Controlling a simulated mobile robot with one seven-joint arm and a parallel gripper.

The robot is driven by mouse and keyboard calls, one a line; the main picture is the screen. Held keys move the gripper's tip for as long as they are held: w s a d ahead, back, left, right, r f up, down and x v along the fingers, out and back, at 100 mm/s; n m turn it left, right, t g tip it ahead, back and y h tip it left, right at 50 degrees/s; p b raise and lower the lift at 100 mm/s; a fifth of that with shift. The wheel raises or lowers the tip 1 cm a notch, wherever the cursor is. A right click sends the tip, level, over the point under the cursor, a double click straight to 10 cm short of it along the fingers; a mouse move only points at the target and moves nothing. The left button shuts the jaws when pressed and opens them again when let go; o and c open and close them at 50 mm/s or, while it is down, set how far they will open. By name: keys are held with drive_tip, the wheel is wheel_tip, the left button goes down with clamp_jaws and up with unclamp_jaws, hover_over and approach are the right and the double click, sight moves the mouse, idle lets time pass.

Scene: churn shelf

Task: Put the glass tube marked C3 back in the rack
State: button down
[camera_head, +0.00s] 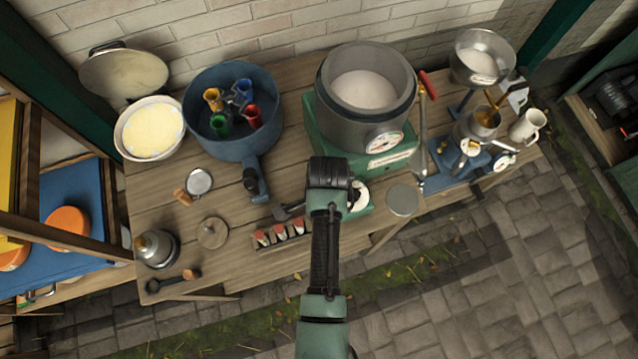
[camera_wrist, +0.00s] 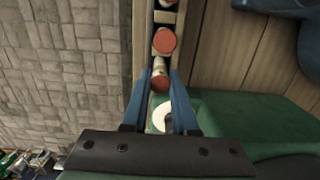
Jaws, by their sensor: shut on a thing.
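A narrow rack (camera_head: 283,247) lies along the table's front edge with several red-capped tubes (camera_head: 280,232) in it. In the wrist view part of the rack (camera_wrist: 153,50) runs up from my fingers, with a red-capped tube (camera_wrist: 165,41) in it. My gripper (camera_wrist: 160,76) is shut on another glass tube with a red cap (camera_wrist: 160,84) and a pale body, at the near end of the rack. I cannot read its C3 mark, nor tell how far it sits in the rack. In the head view my arm hides the fingertips.
A green churn base (camera_head: 330,135) with a large grey pot (camera_head: 366,95) stands behind my arm. A blue pan (camera_head: 232,105) holding coloured cups stands left of it. A wooden disc (camera_head: 212,232) lies left of the rack. Paving lies beyond the table's front edge.

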drive_tip(key=shift+f, duration=0.15)
drive_tip(key=c, duration=0.7)
unclamp_jaws()
